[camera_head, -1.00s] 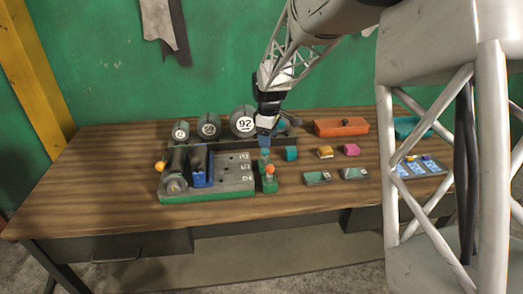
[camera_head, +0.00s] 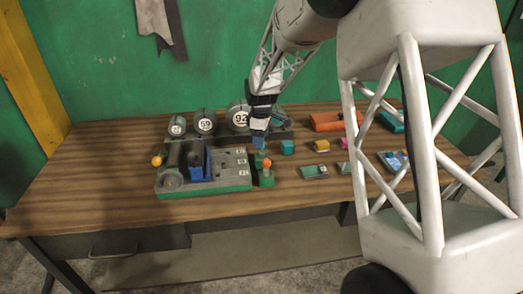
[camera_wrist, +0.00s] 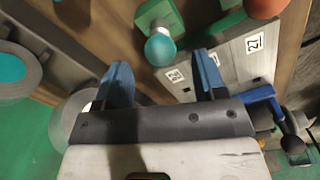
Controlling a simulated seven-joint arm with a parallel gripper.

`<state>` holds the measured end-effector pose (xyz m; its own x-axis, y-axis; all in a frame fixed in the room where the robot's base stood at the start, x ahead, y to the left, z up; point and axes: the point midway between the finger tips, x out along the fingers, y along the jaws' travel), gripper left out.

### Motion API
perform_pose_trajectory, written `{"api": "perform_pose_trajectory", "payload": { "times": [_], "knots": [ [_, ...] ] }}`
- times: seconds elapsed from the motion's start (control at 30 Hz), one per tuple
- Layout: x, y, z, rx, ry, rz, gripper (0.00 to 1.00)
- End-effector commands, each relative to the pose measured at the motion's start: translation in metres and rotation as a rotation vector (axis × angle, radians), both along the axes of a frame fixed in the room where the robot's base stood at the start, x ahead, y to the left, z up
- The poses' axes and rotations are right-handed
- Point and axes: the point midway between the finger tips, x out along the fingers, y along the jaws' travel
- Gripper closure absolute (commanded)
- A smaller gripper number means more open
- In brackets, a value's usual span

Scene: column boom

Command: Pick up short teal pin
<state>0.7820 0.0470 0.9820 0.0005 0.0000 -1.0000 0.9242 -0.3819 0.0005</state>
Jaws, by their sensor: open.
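A grey block with number labels (camera_head: 232,172) and a blue piece (camera_head: 197,170) is left of the stand. Numbered round drums (camera_head: 205,122) stand behind. Table front is clear.

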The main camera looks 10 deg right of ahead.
Motion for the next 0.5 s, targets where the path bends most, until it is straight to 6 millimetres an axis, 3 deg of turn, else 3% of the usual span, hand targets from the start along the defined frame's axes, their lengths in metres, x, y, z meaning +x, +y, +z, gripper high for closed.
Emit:
{"api": "perform_pose_trajectory", "payload": {
  "times": [0.5],
  "knots": [
    [-0.0004, -0.0002, -0.0099, 0.0, 0.001, 0.0, 0.36]
  ]
}}
